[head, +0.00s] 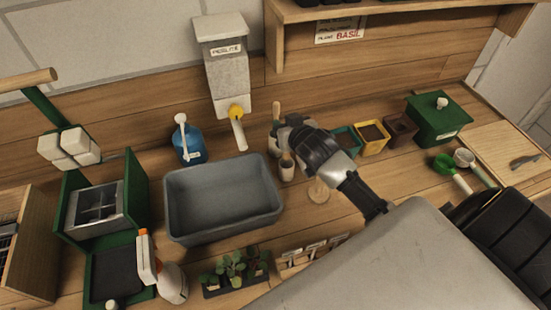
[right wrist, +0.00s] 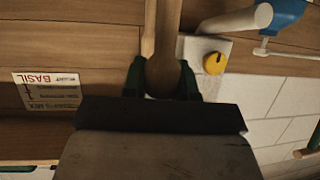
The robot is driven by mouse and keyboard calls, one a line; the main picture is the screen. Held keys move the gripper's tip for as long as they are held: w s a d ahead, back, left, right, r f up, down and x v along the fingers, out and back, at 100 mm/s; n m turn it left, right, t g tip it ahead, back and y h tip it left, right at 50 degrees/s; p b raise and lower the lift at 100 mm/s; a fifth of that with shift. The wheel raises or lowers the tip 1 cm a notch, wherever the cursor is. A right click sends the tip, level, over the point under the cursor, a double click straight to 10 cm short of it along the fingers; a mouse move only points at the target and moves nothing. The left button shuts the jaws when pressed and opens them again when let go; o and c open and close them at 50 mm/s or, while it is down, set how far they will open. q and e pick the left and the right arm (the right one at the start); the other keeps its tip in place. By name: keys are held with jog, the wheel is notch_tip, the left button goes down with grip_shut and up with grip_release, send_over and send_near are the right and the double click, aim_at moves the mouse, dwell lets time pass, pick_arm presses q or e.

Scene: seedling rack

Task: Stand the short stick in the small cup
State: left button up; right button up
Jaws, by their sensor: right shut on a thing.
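My right gripper (head: 284,137) reaches in from the right, above the small cup (head: 287,172), a pale cup with a dark opening. In the right wrist view, the fingers (right wrist: 163,82) are shut on a brown wooden stick (right wrist: 167,30) with a rounded end between them. In the head view, a bit of wood shows between the gripper and the cup; I cannot tell whether its lower end is inside. Another light wooden stick (head: 276,110) stands up just behind the gripper, its lower part hidden by a second pale container (head: 273,147). My left gripper is not in view.
A dispenser (head: 225,70) with a yellow knob hangs at the back. A round wooden disc (head: 318,192) and colored pots (head: 373,138) lie right of the cup. Seedlings (head: 232,265) stand in front.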

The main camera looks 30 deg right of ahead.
notch_tip(320, 180, down, 8)
jog(key=shift+d+r+p, duration=0.15)
jog(key=shift+r+p, duration=0.1)
jog(key=shift+p, duration=0.1)
jog(key=shift+s, duration=0.1)
jog(key=shift+f, duration=0.15)
jog(key=o, duration=0.9)
